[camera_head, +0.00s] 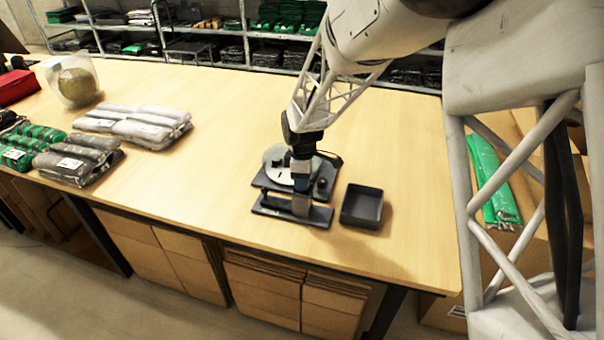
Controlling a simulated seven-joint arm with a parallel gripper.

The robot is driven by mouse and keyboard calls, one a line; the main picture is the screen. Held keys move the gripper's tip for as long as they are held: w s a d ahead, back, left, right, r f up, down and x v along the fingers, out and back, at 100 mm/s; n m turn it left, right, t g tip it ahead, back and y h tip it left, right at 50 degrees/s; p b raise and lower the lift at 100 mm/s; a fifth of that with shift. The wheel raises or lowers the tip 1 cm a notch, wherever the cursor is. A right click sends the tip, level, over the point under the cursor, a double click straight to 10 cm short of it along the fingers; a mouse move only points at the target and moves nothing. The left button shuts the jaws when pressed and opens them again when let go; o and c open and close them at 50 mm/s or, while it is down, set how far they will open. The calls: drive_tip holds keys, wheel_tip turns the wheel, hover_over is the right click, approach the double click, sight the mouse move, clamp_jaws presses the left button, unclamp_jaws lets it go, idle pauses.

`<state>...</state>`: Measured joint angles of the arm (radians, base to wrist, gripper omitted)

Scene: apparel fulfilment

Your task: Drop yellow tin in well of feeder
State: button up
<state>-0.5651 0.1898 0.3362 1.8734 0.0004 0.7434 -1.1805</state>
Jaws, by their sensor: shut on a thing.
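The feeder (325,182) is a low dark device with a pale round disc (277,164) and a dark bar along its front. It stands on the wooden table. My gripper (300,190) points down at the feeder, in front of the disc's right side. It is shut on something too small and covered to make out. I cannot make out any yellow tin. The feeder's well is not clear from this view, and my gripper covers part of the feeder.
An empty black tray (361,206) stands just right of the feeder. Grey packs (133,126), green packs (30,147) and a clear bin (75,80) are on the left of the table (215,130). Shelves line the back. The table between packs and feeder is clear.

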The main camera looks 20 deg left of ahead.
drive_tip(key=shift+f, duration=0.35)
idle(1.2)
drive_tip(key=o, duration=1)
drive_tip(key=shift+r, duration=3.9)
